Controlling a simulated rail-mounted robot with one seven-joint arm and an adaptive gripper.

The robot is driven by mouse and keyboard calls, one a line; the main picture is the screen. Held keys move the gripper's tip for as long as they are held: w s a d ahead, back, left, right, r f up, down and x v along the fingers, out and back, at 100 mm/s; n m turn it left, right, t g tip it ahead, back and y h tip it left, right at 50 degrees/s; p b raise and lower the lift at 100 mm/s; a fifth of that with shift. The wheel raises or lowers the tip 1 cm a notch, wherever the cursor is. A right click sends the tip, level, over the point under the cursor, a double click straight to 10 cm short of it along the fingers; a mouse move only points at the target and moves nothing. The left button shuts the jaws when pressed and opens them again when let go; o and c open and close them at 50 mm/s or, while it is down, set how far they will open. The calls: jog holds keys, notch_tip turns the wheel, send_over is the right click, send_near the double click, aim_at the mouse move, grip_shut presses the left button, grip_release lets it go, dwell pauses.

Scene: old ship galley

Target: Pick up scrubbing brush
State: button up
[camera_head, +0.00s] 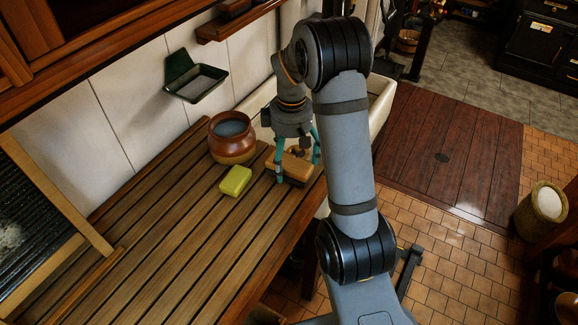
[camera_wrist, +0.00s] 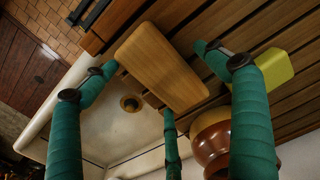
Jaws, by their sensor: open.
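The scrubbing brush (camera_head: 288,163) is a tan wooden block lying on the slatted wooden drainboard (camera_head: 170,225), near its sink end. In the wrist view the brush (camera_wrist: 163,66) shows its smooth wooden back; I cannot make out its bristles. My gripper (camera_head: 298,168) is above it with teal fingers pointing down. The fingers are open and spread around the brush, as the wrist view also shows (camera_wrist: 160,75). One fingertip is on its left side, one on its right and one below it in that view. I cannot tell if any touches it.
A yellow-green sponge (camera_head: 235,181) lies left of the brush. A brown pot (camera_head: 232,139) stands behind it, close to my gripper. A pale sink (camera_head: 378,103) with a drain (camera_wrist: 130,103) adjoins the board. A green dish (camera_head: 196,83) hangs on the wall. The board's front left is clear.

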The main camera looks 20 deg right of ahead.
jog(key=shift+d+f, duration=0.1)
jog(key=shift+f, duration=0.05)
jog(key=shift+c, duration=1.1)
jog(key=c, duration=1.1)
jog(key=shift+c, duration=0.2)
